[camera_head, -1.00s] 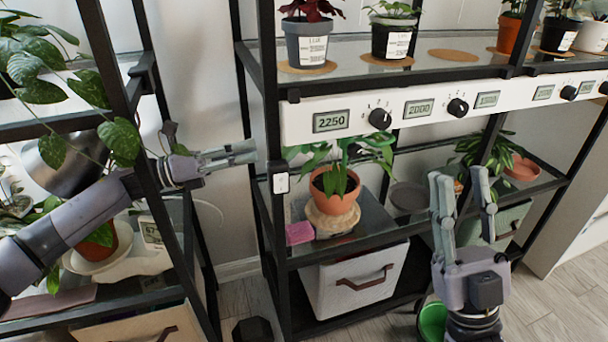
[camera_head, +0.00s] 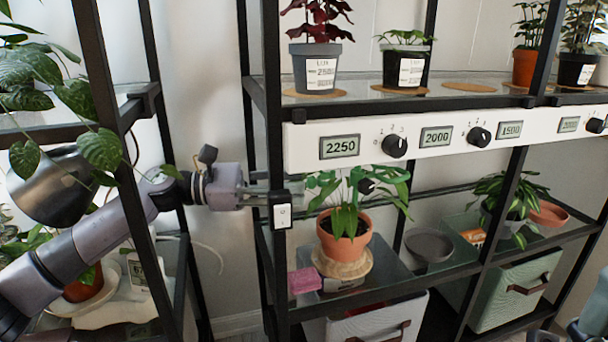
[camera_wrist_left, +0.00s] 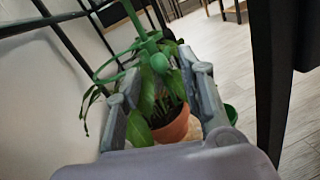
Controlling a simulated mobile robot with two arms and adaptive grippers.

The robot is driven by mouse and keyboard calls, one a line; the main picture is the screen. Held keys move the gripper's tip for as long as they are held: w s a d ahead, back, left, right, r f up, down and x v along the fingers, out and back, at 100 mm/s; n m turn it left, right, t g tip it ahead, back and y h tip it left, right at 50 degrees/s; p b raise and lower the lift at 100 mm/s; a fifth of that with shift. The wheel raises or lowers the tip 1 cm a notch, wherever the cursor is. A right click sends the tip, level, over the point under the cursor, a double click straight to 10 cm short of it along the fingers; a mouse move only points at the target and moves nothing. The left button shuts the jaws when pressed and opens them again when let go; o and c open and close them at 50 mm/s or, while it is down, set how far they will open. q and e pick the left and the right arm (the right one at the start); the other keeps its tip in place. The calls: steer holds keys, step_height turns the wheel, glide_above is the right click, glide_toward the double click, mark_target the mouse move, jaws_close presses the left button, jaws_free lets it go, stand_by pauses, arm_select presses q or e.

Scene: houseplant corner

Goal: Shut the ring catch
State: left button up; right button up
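A green support ring (camera_wrist_left: 108,72) with a rounded green catch piece (camera_wrist_left: 160,63) shows around the plant in the left wrist view. I cannot tell whether the catch is shut. The plant stands in a terracotta pot (camera_head: 345,245) on the shelf in the head view; its leaves largely hide the ring there. My left gripper (camera_wrist_left: 160,105) is open and empty, its fingers framing the pot and leaves in the wrist view. In the head view its fingers are mostly hidden behind the rack post, left of the plant. Only grey parts, apparently of my right gripper, show at the bottom right corner.
A black rack post with a white switch (camera_head: 282,215) stands close to my left gripper. A white control panel (camera_head: 400,140) runs above the plant. A pink block (camera_head: 305,281) and an empty grey saucer (camera_head: 429,246) flank the pot on the glass shelf (camera_head: 395,282).

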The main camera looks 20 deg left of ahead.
arm_select(q)
steer(key=shift+p+x, duration=0.5)
steer(key=shift+x, duration=1)
steer(key=shift+a, duration=0.1)
jaws_close()
